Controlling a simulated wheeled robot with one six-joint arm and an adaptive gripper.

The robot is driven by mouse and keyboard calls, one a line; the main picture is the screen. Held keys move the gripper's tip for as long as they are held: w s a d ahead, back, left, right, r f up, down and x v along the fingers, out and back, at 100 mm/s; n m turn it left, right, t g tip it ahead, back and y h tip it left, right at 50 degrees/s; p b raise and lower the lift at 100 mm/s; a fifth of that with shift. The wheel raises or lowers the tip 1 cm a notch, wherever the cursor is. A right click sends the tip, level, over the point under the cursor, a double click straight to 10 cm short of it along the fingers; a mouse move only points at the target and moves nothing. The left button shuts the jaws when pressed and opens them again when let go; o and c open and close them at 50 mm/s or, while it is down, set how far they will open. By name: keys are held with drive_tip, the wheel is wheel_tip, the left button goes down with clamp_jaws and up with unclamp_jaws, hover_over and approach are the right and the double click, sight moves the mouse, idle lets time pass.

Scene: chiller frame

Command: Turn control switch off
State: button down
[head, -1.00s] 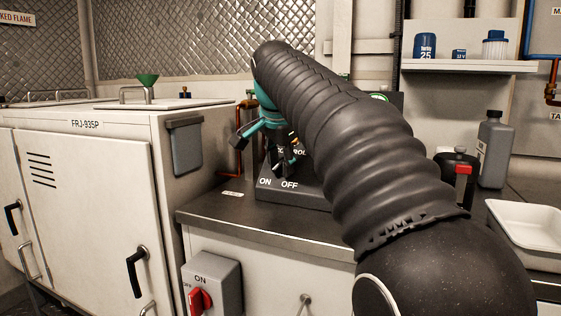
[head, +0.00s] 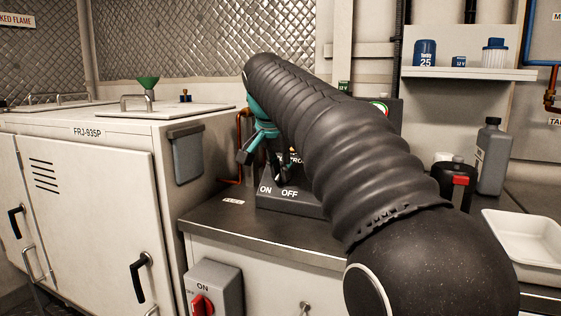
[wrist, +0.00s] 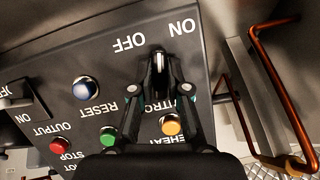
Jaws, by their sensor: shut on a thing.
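The control switch, a black knob (wrist: 159,66) with a white line, sits on the dark control panel (wrist: 65,62) in the wrist view, beside the words ON and OFF. The picture is upside down there. The white line runs towards the gap between the two words; I cannot tell the exact setting. My gripper (wrist: 160,82) is shut on the knob, one finger on each side. In the head view my gripper (head: 279,168) is over the sloped control box (head: 290,204), and my arm hides much of the box. The knob is not clear there.
Blue, green, yellow and red buttons (wrist: 60,146) lie close to my fingers. A copper pipe (wrist: 270,75) runs beside the box. A red rotary switch (head: 202,305) is on the counter front. A white tray (head: 525,240) and grey bottle (head: 491,160) stand right.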

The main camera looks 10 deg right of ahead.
drive_tip(key=n, duration=0.3)
drive_tip(key=shift+g+h, duration=0.3)
drive_tip(key=shift+h, duration=0.1)
drive_tip(key=shift+w+a+n+g+h, duration=0.15)
drive_tip(key=shift+n+h, duration=0.2)
drive_tip(key=shift+n, duration=0.75)
drive_tip(key=shift+s+d+n+g+h, duration=0.15)
drive_tip(key=shift+n+h, duration=0.2)
drive_tip(key=shift+n, duration=0.75)
drive_tip(key=shift+w+a, duration=0.1)
drive_tip(key=c, duration=1.1)
unclamp_jaws()
drive_tip(key=shift+c, duration=0.2)
drive_tip(key=v, duration=1.2)
drive_tip(key=shift+a, duration=0.15)
